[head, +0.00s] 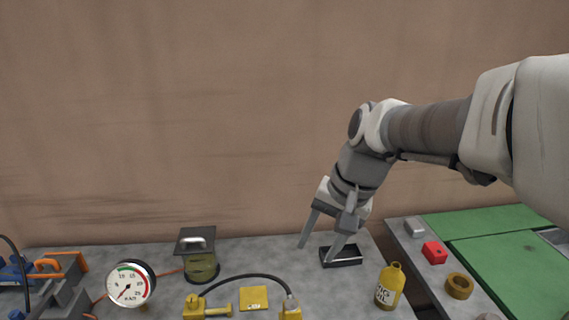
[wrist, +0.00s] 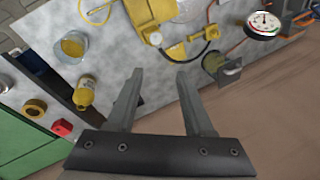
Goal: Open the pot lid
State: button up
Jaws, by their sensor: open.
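The pot (head: 203,266) is an olive-yellow cylinder at the back of the grey bench, left of centre in the head view. My gripper (head: 316,253) is open and empty, pointing down well to the right of the pot, close to a small black box. It also shows in the wrist view (wrist: 159,76). The lid appears closed.
The black box (head: 346,257) is beside my fingers. A yellow oil bottle (head: 390,285) stands at right, a dial gauge (head: 131,283) left of the pot. A black hose (head: 245,277) arches over yellow fittings in front. The wall rises behind; bench between pot and gripper is clear.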

jog(key=w+a+f+m+g+y+b, duration=0.45)
jog(key=w+a+f+y, duration=0.25)
jog(key=w+a+f, duration=0.6)
jog(key=m+y+b, duration=0.3)
jog(key=m+y, duration=0.3)
jog(key=y, duration=0.1)
send_near(193, 240)
jog(key=shift+g, duration=0.25)
jog(key=a, duration=0.3)
jog(key=a+b, duration=0.1)
jog(key=a, duration=0.3)
jog(key=s+a+f, duration=0.1)
jog(key=a, duration=0.2)
jog(key=shift+s+a+b, duration=0.1)
jog(key=shift+a+b, duration=0.1)
jog(key=shift+b, duration=0.15)
grip_shut()
jog(key=shift+d+y, duration=0.1)
jog(key=shift+y, duration=0.2)
